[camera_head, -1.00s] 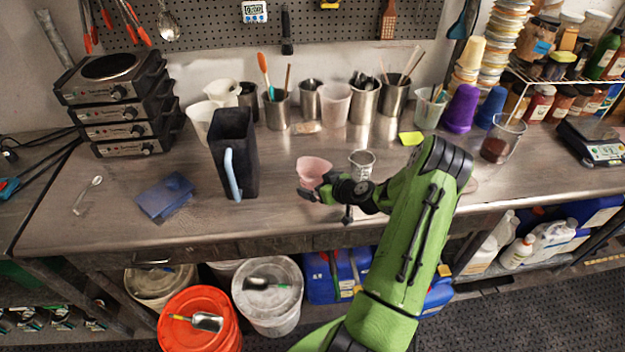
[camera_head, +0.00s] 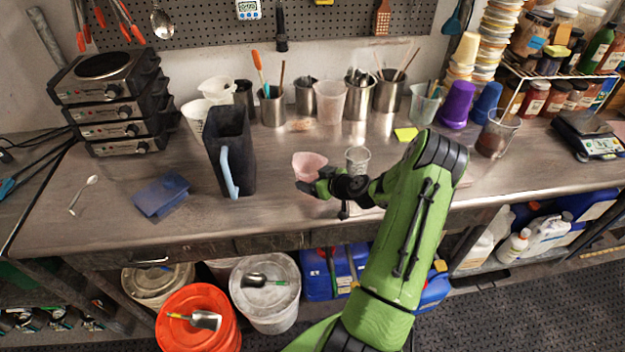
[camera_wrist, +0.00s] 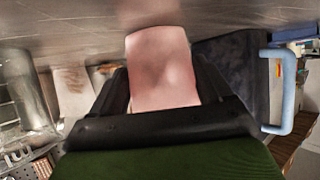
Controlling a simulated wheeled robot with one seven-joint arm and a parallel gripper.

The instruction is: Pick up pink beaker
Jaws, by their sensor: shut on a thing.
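The pink beaker (camera_head: 308,164) is at my gripper (camera_head: 316,187), over the front part of the bench. In the wrist view the pink beaker (camera_wrist: 163,70) fills the space between the dark fingers of my gripper (camera_wrist: 160,105). My gripper is shut on it. The beaker's lower part is partly hidden by the fingers in the head view. I cannot tell whether its base touches the bench top.
A tall black pitcher (camera_head: 231,150) with a light blue handle stands left of the beaker. A clear beaker (camera_head: 357,160) stands close on the right. Metal cups (camera_head: 272,106) line the back.

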